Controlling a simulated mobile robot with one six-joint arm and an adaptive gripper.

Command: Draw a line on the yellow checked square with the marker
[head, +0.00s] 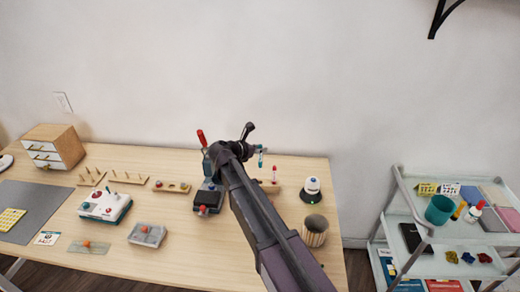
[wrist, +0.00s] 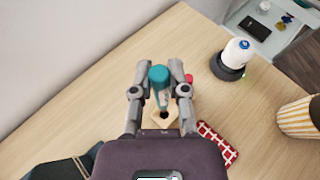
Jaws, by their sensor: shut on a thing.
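My gripper (wrist: 160,92) is shut on a teal-capped marker (wrist: 159,78), which stands roughly upright between the fingers. It also shows in the head view (head: 261,157) at the end of my arm, near the back of the desk. Below the marker is a small wooden block (wrist: 174,123) with a dark hole showing; how far the tip is from it I cannot tell. A yellow checked square (head: 12,219) lies on the grey mat (head: 40,203) at the desk's far left, well away from my gripper. Another yellow patterned piece (head: 427,189) is on the cart.
A red marker (wrist: 188,78) stands close by the held one. A red checked piece (wrist: 217,143), a white-topped dark-based item (wrist: 235,58) and a striped cup (head: 315,231) are near. The cart (head: 404,222) is right of the desk.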

